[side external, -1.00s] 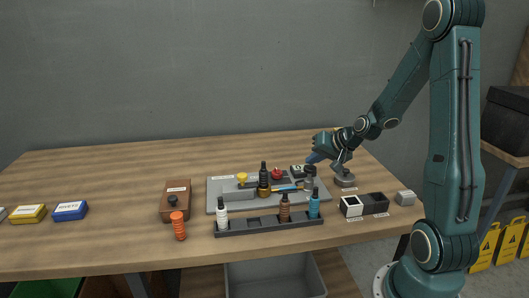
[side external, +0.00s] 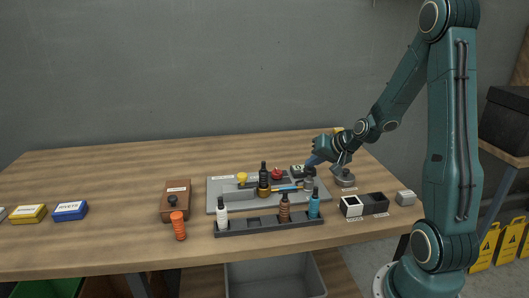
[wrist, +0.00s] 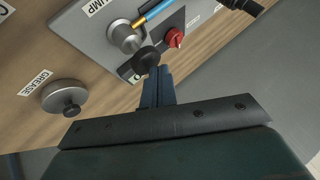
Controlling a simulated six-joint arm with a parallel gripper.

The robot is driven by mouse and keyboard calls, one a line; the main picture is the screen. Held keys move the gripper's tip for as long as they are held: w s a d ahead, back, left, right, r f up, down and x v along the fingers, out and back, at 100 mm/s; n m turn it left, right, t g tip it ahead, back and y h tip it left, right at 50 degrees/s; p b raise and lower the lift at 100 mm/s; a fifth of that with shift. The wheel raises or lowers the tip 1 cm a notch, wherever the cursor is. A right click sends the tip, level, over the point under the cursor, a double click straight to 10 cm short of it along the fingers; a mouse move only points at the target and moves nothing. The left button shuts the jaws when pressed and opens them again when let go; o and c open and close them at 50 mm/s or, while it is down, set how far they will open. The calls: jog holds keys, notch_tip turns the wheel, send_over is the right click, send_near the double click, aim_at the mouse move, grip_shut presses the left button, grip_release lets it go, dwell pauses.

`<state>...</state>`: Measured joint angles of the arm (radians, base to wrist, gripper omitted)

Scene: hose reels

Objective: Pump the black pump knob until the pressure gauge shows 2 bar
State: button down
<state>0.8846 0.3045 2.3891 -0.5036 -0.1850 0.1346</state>
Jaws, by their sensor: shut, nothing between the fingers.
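The black pump knob (wrist: 146,58) shows in the wrist view beside a grey metal cylinder (wrist: 125,37) on the grey pump plate (wrist: 97,32). My gripper (wrist: 156,70) has its blue fingers shut together and empty, with the tips right at the knob; I cannot tell if they touch. In the side view my gripper (side external: 309,163) is low over the right end of the pump plate (side external: 215,203). A small dark and white block (side external: 299,169) there may be the pressure gauge; no reading is legible.
A red knob (wrist: 174,37) and a blue-and-orange rod (wrist: 153,12) are close to the fingers. A grease tin (wrist: 65,97) stands nearby. The table's left back is clear.

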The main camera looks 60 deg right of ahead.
aim_at(313, 169)
jog(key=shift+f, duration=0.85)
dwell(1.1)
jog(key=shift+r, duration=1.75)
jog(key=shift+r, duration=0.1)
jog(key=shift+r, duration=2.4)
dwell(1.2)
jog(key=shift+r, duration=1.9)
